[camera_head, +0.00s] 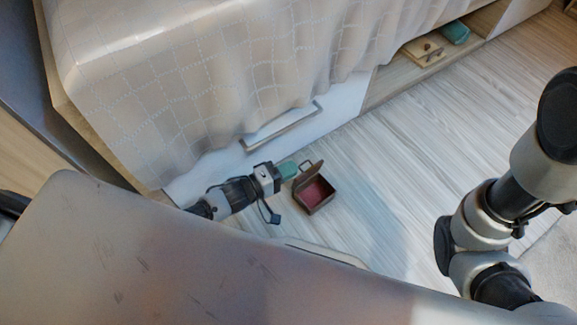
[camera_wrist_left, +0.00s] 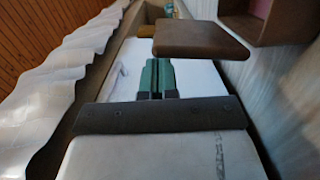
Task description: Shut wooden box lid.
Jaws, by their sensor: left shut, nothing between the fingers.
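The small brown wooden box (camera_head: 317,207) with a red inside sits on the floor in the head view. Its lid (camera_head: 309,175) stands open, raised at the box's far left side. My left gripper (camera_head: 290,170) has teal fingers and is just left of the lid, on its outer side. In the left wrist view the shut, empty fingers (camera_wrist_left: 157,66) point toward the near edge of the lid (camera_wrist_left: 200,40). I cannot tell whether they touch it. The box (camera_wrist_left: 252,22) shows partly at the top right there. My right gripper is out of view.
A bed with a draped cover (camera_head: 200,75) and a white drawer front with a handle (camera_head: 283,126) stands behind the gripper. An open drawer bay holds a teal item (camera_head: 455,32) and a wooden piece (camera_head: 424,50). The floor (camera_head: 400,150) right of the box is clear.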

